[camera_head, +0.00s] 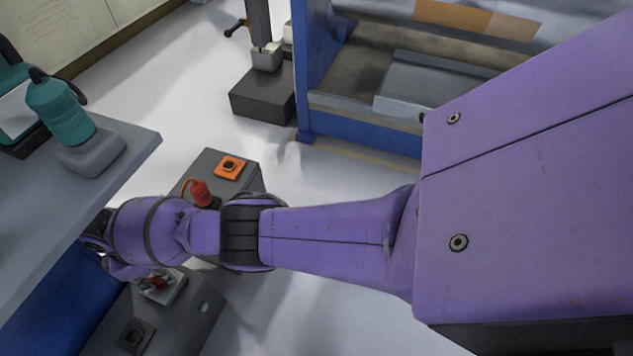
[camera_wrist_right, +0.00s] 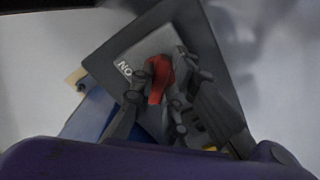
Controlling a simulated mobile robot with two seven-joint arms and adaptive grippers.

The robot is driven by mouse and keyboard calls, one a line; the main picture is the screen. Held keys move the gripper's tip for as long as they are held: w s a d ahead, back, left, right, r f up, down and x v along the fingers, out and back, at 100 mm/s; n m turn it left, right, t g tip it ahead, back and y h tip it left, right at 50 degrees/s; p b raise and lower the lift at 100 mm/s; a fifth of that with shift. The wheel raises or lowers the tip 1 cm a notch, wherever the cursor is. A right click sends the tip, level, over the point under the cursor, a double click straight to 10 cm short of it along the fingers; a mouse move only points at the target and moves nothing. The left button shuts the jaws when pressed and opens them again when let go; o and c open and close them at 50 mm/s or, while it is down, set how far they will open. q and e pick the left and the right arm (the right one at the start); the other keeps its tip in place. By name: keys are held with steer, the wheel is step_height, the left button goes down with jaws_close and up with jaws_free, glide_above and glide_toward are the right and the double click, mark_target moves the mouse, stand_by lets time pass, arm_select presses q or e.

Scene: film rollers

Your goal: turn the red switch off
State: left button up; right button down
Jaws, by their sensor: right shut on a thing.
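The red switch (camera_wrist_right: 158,80) shows in the right wrist view on a light plate (camera_wrist_right: 128,55) with an "ON" label. My right gripper (camera_wrist_right: 162,88) is shut on the red switch, its dark finger links on both sides and partly hiding it. In the head view, the red switch (camera_head: 157,283) is small, on a pale plate on top of a grey box (camera_head: 190,325) at the lower left. My purple right arm reaches in from the right and hides part of the area above it. The lever's exact setting is hard to tell. My left gripper is not in view.
Another grey box with an orange button plate (camera_head: 229,168) and a red part (camera_head: 200,192) stands just behind my right arm. A blue-framed bench (camera_head: 345,145) stands at the back. Open floor lies between.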

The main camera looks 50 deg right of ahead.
mark_target(158, 277)
steer(key=shift+f, duration=0.1)
stand_by(0.3)
steer(key=c, duration=1.7)
jaws_free()
step_height(158, 277, up, 12)
steer(key=shift+r, duration=0.1)
